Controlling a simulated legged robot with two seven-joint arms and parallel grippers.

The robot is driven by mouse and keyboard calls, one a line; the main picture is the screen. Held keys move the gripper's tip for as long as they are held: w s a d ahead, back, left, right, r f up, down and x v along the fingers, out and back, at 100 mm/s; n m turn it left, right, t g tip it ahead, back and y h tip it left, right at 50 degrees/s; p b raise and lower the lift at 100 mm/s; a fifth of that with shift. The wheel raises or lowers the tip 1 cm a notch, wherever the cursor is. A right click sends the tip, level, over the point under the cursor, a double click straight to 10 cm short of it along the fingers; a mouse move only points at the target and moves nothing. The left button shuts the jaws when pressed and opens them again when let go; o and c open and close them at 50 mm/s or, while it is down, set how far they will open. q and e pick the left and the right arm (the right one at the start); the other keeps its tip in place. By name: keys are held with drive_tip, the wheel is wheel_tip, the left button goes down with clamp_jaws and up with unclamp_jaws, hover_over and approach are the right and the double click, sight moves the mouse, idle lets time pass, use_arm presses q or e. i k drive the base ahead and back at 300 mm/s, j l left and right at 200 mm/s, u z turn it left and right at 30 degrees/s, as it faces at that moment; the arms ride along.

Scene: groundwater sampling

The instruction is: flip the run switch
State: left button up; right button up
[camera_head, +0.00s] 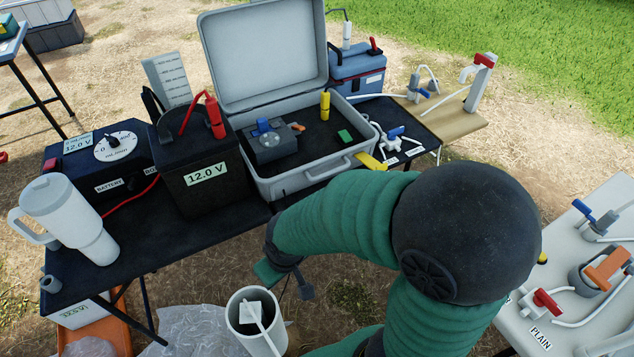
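A black controller box (128,178) stands at the left of the dark table. Its top has a white round dial with a black knob (113,142), a label reading 12.0 V, and a BATTERY label on its front edge. I cannot make out a run switch on it; part of its right side is hidden by the black battery (203,172). My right arm, in a green sleeve, comes up from the bottom and bends left. Its gripper (284,275) hangs in front of the table's front edge, right of the box, partly hidden by the wrist. My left gripper is out of view.
An open grey case (297,187) holding a grey device with a blue knob (264,126) stands right of the battery. A white tumbler (68,218) stands in front of the box. A white bucket (236,318) is below my gripper. A white table (580,270) is at right.

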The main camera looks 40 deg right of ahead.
sight(346, 137)
drive_tip(key=z, duration=0.4)
drive_tip(key=l+z, duration=0.1)
drive_tip(key=z, duration=0.65)
drive_tip(key=l+z, duration=0.15)
drive_tip(key=z, duration=0.2)
